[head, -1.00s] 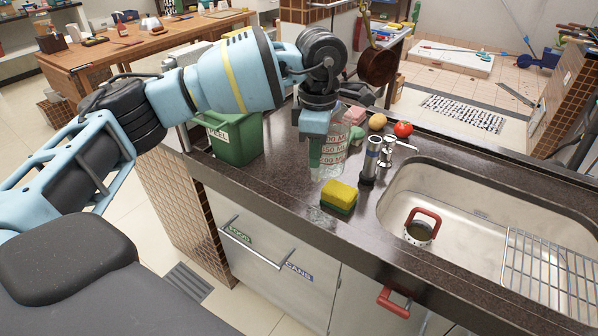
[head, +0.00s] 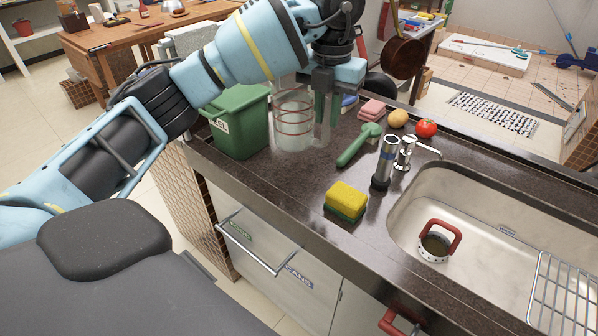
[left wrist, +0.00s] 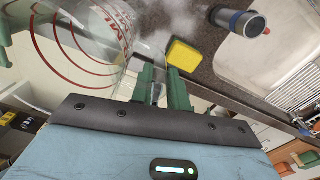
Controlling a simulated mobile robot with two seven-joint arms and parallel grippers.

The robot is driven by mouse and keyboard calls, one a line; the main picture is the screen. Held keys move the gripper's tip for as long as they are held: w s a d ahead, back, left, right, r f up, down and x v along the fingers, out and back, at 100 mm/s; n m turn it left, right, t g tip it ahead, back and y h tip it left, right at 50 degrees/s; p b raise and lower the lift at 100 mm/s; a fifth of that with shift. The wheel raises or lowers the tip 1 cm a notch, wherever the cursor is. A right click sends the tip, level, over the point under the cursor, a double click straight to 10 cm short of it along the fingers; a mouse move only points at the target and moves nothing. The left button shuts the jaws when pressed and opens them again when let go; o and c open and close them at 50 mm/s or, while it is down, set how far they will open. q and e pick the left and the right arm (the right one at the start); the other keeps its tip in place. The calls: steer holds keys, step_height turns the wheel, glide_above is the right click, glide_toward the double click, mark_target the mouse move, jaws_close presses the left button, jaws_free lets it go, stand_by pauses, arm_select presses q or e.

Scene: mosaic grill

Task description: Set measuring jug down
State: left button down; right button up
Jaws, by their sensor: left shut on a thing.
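The measuring jug (head: 293,128) is clear with red markings and stands upright beside the green bin, at the counter's back left. My left gripper (head: 324,128) reaches down at the jug's right side and is shut on it, probably at its handle. I cannot tell whether the jug's base touches the counter. In the left wrist view the jug (left wrist: 92,45) fills the upper left, next to the green fingers (left wrist: 163,88). My right gripper is not in view.
The green bin (head: 238,125) is close on the jug's left. A green brush (head: 357,147), a pepper mill-like cylinder (head: 384,163) and a yellow sponge (head: 347,198) are to its right. The dark counter (head: 275,185) is bare in front. The sink (head: 480,225) lies further right.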

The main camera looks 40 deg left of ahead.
mark_target(325, 144)
arm_select(q)
steer(key=shift+f, duration=5.05)
steer(key=c, duration=1.4)
jaws_free()
steer(key=shift+o, duration=0.2)
step_height(325, 144, up, 12)
steer(key=shift+r, duration=0.1)
